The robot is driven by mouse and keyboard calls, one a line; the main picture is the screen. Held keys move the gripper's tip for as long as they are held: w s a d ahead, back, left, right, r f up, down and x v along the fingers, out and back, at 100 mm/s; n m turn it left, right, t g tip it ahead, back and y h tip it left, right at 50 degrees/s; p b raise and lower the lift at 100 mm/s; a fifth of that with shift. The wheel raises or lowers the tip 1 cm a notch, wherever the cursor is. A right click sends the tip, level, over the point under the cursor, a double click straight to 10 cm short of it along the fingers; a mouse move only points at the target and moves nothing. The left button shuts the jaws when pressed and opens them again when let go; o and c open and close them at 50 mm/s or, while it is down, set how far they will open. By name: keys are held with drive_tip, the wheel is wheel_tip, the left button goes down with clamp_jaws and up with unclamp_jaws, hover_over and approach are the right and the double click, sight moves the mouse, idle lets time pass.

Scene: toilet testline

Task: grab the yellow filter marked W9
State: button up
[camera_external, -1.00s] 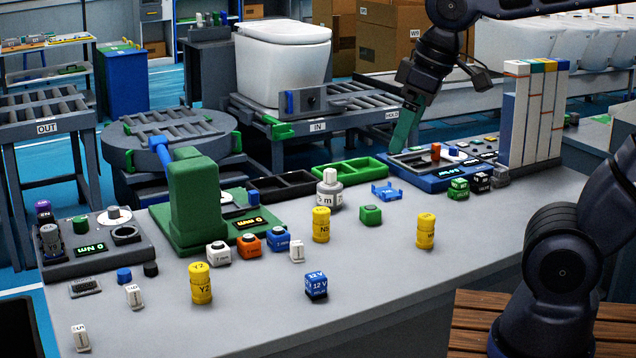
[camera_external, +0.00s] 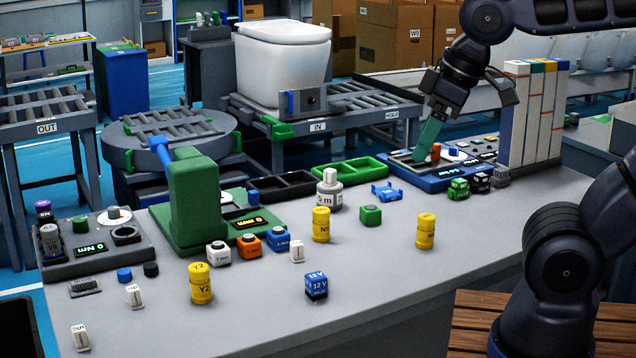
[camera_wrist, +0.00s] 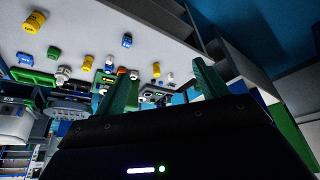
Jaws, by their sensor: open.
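Three yellow cylindrical filters stand upright on the grey bench. The right one (camera_external: 426,231) has a mark that seems to start with W, but I cannot read it fully. The middle filter (camera_external: 321,225) seems marked N5, and the front left filter (camera_external: 201,284) reads Y2. My gripper (camera_external: 420,158) has green fingers and is raised behind the right filter, near the blue tray, apart from all filters. In the wrist view my gripper (camera_wrist: 165,82) is open and empty. A large yellow filter (camera_wrist: 35,22) shows there at upper left, outside the fingers.
A blue tray (camera_external: 437,183) with small parts lies by my gripper. Small green (camera_external: 458,189) and dark blocks stand near the white binders (camera_external: 530,115). A green block (camera_external: 370,215) and a blue 12 V block (camera_external: 316,286) stand near the filters. Bench around the right filter is clear.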

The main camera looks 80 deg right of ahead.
drive_tip(key=shift+w, duration=0.1)
drive_tip(key=shift+c, duration=0.4)
drive_tip(key=w+d+f+m, duration=0.4)
drive_tip(key=w+d+f, duration=0.1)
drive_tip(key=w+d, duration=0.3)
drive_tip(key=m+g+h, duration=0.3)
drive_tip(key=m+h, duration=0.1)
drive_tip(key=m, duration=0.7)
hover_over(428, 217)
drive_tip(key=a, duration=0.3)
wheel_tip(428, 217, down, 22)
drive_tip(key=f, duration=0.1)
drive_tip(key=shift+d+x, duration=0.2)
drive_tip(key=shift+x, duration=1.1)
drive_tip(key=shift+d+x, duration=0.15)
drive_tip(key=shift+x, duration=1.15)
drive_tip(key=shift+s+d+f, duration=0.1)
drive_tip(key=shift+d+f, duration=0.15)
drive_tip(key=shift+f, duration=0.45)
drive_tip(key=shift+s+d+f, duration=0.1)
drive_tip(key=shift+d+f, duration=0.15)
drive_tip(key=shift+f, duration=0.45)
drive_tip(key=shift+x, duration=1.05)
